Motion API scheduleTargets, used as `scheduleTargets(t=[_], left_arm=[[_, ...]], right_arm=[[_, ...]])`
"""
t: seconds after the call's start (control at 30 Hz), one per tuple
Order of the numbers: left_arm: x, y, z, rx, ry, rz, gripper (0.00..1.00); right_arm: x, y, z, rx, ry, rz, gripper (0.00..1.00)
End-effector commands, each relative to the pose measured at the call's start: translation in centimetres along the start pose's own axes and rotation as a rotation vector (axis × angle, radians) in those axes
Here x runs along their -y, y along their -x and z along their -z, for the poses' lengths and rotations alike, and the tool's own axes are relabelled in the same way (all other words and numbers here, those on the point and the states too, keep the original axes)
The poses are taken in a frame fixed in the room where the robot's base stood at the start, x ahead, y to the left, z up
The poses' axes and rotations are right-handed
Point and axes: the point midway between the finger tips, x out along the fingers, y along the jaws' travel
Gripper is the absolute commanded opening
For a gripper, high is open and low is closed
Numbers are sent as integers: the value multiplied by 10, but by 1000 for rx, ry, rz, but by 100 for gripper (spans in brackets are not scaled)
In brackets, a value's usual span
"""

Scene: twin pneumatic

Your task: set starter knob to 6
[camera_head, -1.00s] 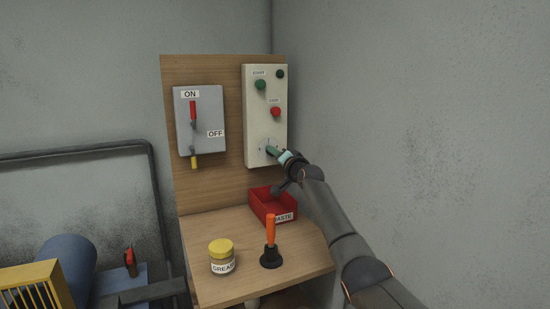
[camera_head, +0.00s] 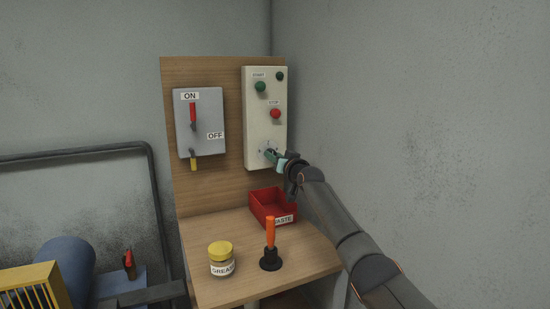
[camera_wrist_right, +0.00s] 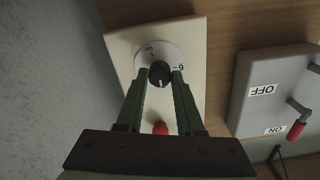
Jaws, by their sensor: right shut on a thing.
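The starter knob (camera_wrist_right: 160,77) is a round black knob on a white dial at the lower part of the cream starter box (camera_head: 258,130). A pale line on the knob points toward the bottom of the wrist view. A mark at the dial's right side there looks like an upside-down 6; another at the top is too small to read. My right gripper (camera_head: 274,156) is at the dial, its two green fingers on either side of the knob and shut on it. In the head view the gripper mostly hides the knob. My left gripper is not in view.
Above the dial are a green START button (camera_head: 260,87) and a red STOP button (camera_head: 275,113). A grey ON/OFF switch box (camera_head: 207,112) hangs to the left. Below, the wooden bench holds a red bin (camera_head: 264,212), a grease jar (camera_head: 221,260) and an orange-handled tool (camera_head: 270,233).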

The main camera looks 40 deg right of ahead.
Motion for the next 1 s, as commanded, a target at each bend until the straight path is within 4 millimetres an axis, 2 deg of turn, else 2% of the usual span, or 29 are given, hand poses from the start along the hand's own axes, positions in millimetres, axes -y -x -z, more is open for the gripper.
scheduleTargets(t=[0.43, 0.47, 0.5, 0.73, 1.0], left_arm=[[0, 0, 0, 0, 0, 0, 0], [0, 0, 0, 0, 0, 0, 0], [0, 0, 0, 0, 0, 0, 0], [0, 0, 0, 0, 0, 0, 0], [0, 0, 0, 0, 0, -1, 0]], right_arm=[[0, 0, 0, 0, 15, -1, 0], [0, 0, 0, 0, 15, -1, 37], [0, 0, 0, 0, 15, 0, 42], [0, 0, 0, 0, 13, 0, 66], [0, 1, 0, 0, 12, 0, 66]])
